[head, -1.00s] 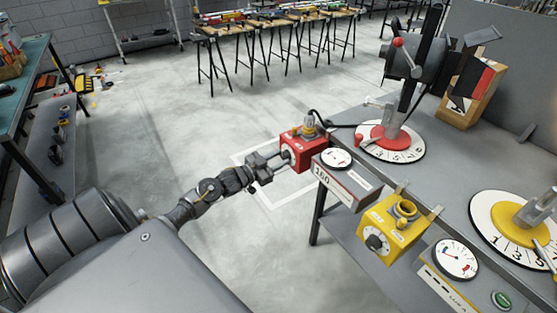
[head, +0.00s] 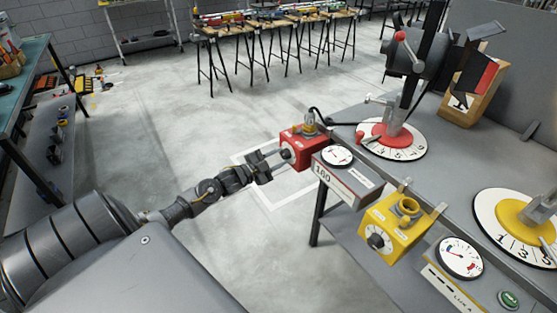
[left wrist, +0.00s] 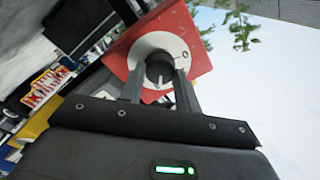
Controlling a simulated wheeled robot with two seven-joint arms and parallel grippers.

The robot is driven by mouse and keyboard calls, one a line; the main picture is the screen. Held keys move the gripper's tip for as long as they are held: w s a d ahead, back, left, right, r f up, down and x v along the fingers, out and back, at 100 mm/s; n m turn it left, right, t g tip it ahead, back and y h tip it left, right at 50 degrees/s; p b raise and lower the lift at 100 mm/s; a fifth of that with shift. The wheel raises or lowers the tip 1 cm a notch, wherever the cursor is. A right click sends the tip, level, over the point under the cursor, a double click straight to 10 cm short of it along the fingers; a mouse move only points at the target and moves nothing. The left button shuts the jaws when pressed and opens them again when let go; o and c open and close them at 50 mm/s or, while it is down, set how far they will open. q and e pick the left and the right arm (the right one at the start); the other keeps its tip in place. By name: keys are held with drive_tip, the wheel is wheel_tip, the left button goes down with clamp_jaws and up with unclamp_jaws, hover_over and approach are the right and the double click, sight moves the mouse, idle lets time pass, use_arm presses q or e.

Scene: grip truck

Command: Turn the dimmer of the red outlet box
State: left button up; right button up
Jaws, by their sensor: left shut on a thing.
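The red outlet box (head: 309,147) is fixed at the left edge of the grey workbench. In the left wrist view the red box (left wrist: 198,47) shows its front face with a white dial plate and a black dimmer knob (left wrist: 160,70). My left gripper (head: 281,158) reaches the box from the left. In the left wrist view my left gripper (left wrist: 160,85) has one finger on each side of the knob and is shut on it. The far side of the knob is hidden. My right gripper is not in view.
A grey meter box (head: 346,180) marked 160 sits beside the red box. A red dial (head: 390,139) and a yellow dial (head: 516,228) lie on the bench (head: 445,172). Open floor lies left.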

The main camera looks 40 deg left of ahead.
use_arm(q)
drive_tip(key=shift+m, duration=0.6)
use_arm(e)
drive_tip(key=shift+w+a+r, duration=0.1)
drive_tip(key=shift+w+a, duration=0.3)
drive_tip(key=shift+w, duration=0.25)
use_arm(q)
drive_tip(key=o, duration=1)
drive_tip(key=shift+c, duration=0.2)
drive_tip(key=shift+s, duration=0.1)
drive_tip(key=v, duration=1)
drive_tip(key=shift+s+a, duration=0.15)
drive_tip(key=shift+s, duration=0.2)
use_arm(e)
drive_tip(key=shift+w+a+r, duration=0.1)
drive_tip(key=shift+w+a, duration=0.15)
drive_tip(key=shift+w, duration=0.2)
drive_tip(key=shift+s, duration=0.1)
